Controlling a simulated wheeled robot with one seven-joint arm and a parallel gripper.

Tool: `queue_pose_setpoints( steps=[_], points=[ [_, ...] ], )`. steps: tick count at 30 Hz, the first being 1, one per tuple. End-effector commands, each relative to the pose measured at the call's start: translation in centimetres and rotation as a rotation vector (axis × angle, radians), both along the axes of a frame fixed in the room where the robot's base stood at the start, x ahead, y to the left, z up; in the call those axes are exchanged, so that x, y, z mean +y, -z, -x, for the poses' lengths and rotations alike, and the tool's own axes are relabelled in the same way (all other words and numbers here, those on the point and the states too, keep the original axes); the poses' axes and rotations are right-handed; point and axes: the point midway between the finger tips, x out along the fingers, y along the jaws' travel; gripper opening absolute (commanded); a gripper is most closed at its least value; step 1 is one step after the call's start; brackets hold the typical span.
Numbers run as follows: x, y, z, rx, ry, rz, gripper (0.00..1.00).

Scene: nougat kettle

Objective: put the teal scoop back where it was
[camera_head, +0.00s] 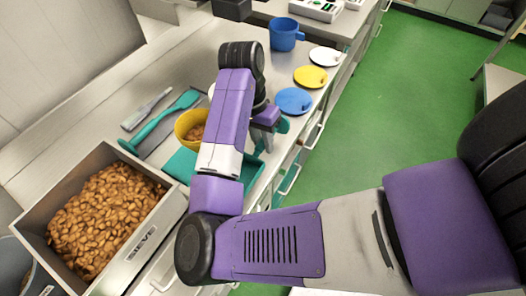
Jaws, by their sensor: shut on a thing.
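My gripper (266,132) hangs over the worktop near its front edge, partly hidden by my purple arm. It is shut on a teal thing, which I take to be the teal scoop (283,126); only a small part shows beside the fingers. Its bowl and any contents cannot be made out. A teal tray (179,166) lies below and left of the gripper, its middle hidden behind my forearm. A separate long teal utensil (160,120) lies on the worktop at the left.
A steel sieve box (145,238) full of almonds stands at the lower left. A yellow bowl (183,122) with almonds stands close to my arm. Blue (293,101), yellow (310,76) and white (325,56) discs line the front edge. A blue mug (284,35) stands behind. The green floor is clear.

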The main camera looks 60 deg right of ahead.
Motion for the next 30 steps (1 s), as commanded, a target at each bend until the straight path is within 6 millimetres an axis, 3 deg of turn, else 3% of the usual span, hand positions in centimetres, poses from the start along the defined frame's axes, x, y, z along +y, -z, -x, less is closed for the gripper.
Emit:
queue_pose_setpoints(
  steps=[5, 12, 24, 25, 27, 30],
  points=[
    [0.1, 1.1, 0.0, 0.001, -0.001, -0.001, 0.00],
    [0.1, 4.2, 0.0, 0.000, -0.002, -0.002, 0.00],
    [0.0, 4.9, 0.0, -0.001, 0.000, -0.001, 0.00],
    [0.0, 4.8, 0.0, -0.001, 0.000, -0.001, 0.28],
    [0.0, 4.8, 0.0, -0.001, 0.000, -0.001, 0.42],
    [0.0, 4.8, 0.0, -0.001, 0.000, -0.001, 0.44]
  ],
)
